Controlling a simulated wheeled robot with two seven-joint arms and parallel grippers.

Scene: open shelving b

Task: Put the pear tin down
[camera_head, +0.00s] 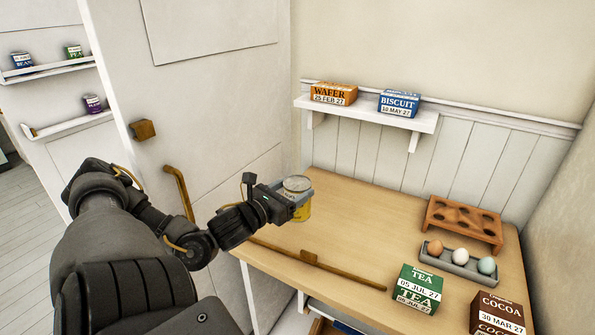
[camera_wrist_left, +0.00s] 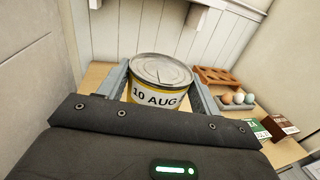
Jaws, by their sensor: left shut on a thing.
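The tin (camera_head: 301,211) has a yellow label and a grey metal lid. It is upright at the left end of the wooden worktop (camera_head: 345,217). My left gripper (camera_head: 293,193) is shut on it, with a finger on each side, as the left wrist view also shows. There the tin (camera_wrist_left: 157,97) shows the printed date "10 AUG"; its name is hidden or too small to read. I cannot tell whether its base touches the worktop or hangs just above it. My right gripper is not in view.
An egg tray (camera_head: 455,266), a brown holed rack (camera_head: 463,226), a green tea box (camera_head: 418,289) and a cocoa box (camera_head: 497,315) stand at the right. A wall shelf (camera_head: 430,122) holds wafer and biscuit boxes. The worktop's middle is clear. A wooden stick (camera_head: 310,259) runs along the front.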

